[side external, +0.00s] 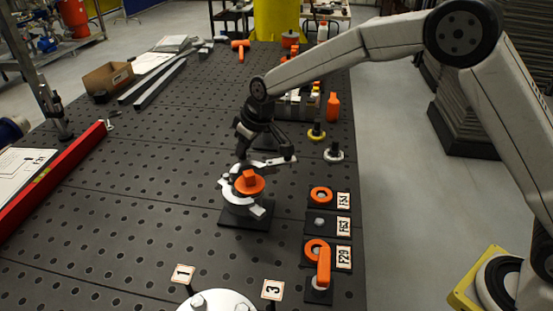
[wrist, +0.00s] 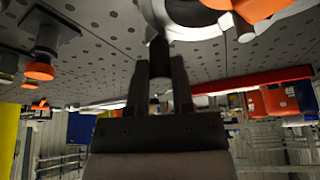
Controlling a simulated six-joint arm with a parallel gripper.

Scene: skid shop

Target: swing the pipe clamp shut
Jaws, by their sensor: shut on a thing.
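The pipe clamp (side external: 228,192) is a pale metal ring on a dark base plate (side external: 233,217) in the middle of the bench. An orange piece (side external: 250,184) sits inside the ring. A pale arm of the clamp reaches up and right to my gripper (side external: 267,160), just above and behind the ring. In the wrist view my gripper (wrist: 160,83) is shut on a dark, post-like part (wrist: 158,52) by the clamp's pale ring (wrist: 200,30), seemingly its handle. Orange (wrist: 255,8) shows at the top right. My gripper hides part of the clamp in the side view.
Orange rings (side external: 321,194) and an orange-handled part (side external: 323,265) stand on labelled mounts to the right. A white round part (side external: 215,303) stands at the front. A red beam (side external: 55,182) lies on the left. The perforated bench (side external: 130,205) is clear between the beam and the clamp.

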